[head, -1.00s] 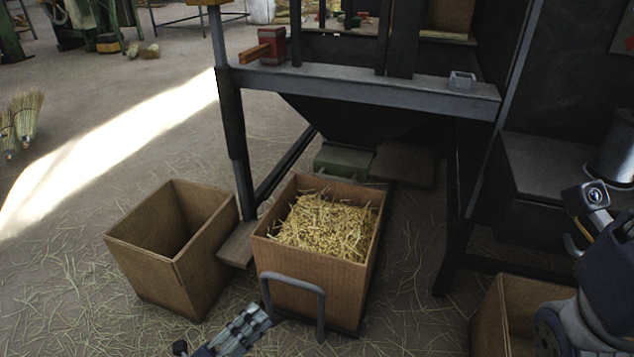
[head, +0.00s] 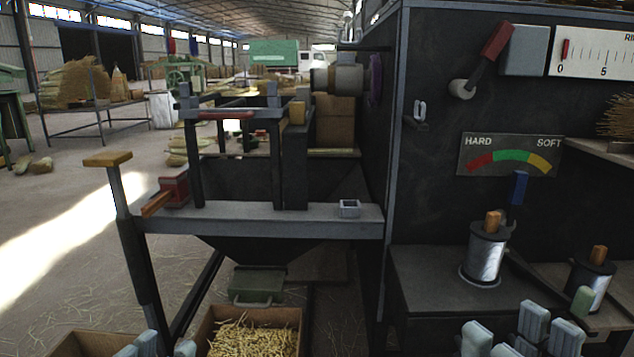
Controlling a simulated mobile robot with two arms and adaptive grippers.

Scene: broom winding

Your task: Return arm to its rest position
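My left gripper (head: 166,347) shows only as pale fingertips at the bottom edge of the head view, in front of the cardboard boxes. A gap shows between its fingertips and nothing is seen in it. My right gripper (head: 519,336) shows as several pale blue-grey fingertips at the bottom right, in front of the dark bench. Its fingertips stand apart with nothing seen between them. The rest of both grippers and both arms is below the picture.
A cardboard box of straw (head: 255,338) sits under the dark machine frame (head: 270,222), beside another box (head: 95,345). Wire spools (head: 485,255) (head: 592,280) stand on the right bench (head: 430,275). A HARD-SOFT gauge (head: 510,154) and a red-handled lever (head: 482,62) are on the panel. Open floor lies left.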

